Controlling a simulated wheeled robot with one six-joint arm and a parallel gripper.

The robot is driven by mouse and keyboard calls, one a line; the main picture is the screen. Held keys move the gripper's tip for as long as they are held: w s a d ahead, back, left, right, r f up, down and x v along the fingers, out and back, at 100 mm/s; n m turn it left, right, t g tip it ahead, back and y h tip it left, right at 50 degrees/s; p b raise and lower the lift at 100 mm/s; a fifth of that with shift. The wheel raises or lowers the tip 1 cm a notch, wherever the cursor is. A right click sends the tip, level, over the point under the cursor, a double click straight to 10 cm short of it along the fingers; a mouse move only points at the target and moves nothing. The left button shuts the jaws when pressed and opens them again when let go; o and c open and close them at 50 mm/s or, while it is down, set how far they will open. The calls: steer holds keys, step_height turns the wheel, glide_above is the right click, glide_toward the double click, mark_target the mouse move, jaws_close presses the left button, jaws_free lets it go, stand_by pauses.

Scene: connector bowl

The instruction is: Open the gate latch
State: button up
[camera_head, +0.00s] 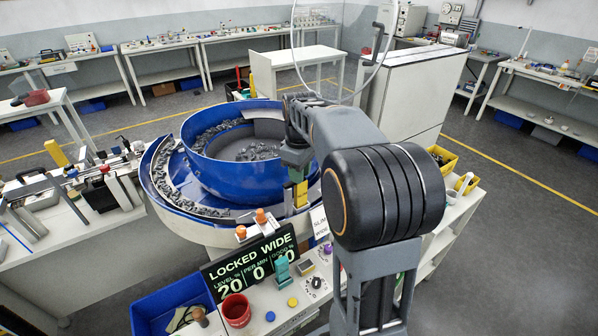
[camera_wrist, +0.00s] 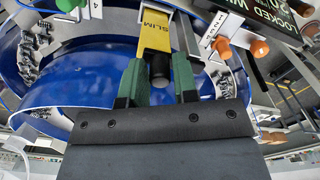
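My gripper (camera_head: 298,170) is at the right rim of the blue bowl, pointing down. In the wrist view its two green fingers (camera_wrist: 158,88) are apart. A dark cylinder-shaped knob (camera_wrist: 160,70) shows between them, with narrow gaps at its sides; I cannot tell whether either finger touches it. It is at the near end of a yellow piece marked SLIM (camera_wrist: 155,32). A yellow piece (camera_head: 301,193) also shows below my gripper in the head view. Which part is the gate latch is not clearly marked. The display (camera_head: 250,262) reads LOCKED WIDE.
The blue bowl (camera_head: 222,178) holds many small dark parts, with more on its outer track. Orange knobs (camera_head: 260,216) stand on the panel in front. A red cup (camera_head: 236,309) and a blue bin (camera_head: 150,308) are nearby. My arm hides part of the right side.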

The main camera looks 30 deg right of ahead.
steer(key=c, duration=0.5)
steer(key=shift+a, duration=0.1)
jaws_close()
steer(key=shift+s+a+m+b, duration=0.2)
steer(key=shift+s+a+m, duration=0.4)
steer(key=shift+m, duration=2.15)
steer(key=shift+s+a+m+b, duration=0.25)
steer(key=shift+s+m, duration=0.5)
steer(key=shift+m, duration=2.05)
steer(key=shift+s+a+m+b, duration=0.15)
steer(key=shift+s+a+m, duration=0.45)
steer(key=shift+m, duration=2.15)
steer(key=shift+s, duration=0.15)
steer(key=o, duration=0.9)
jaws_free()
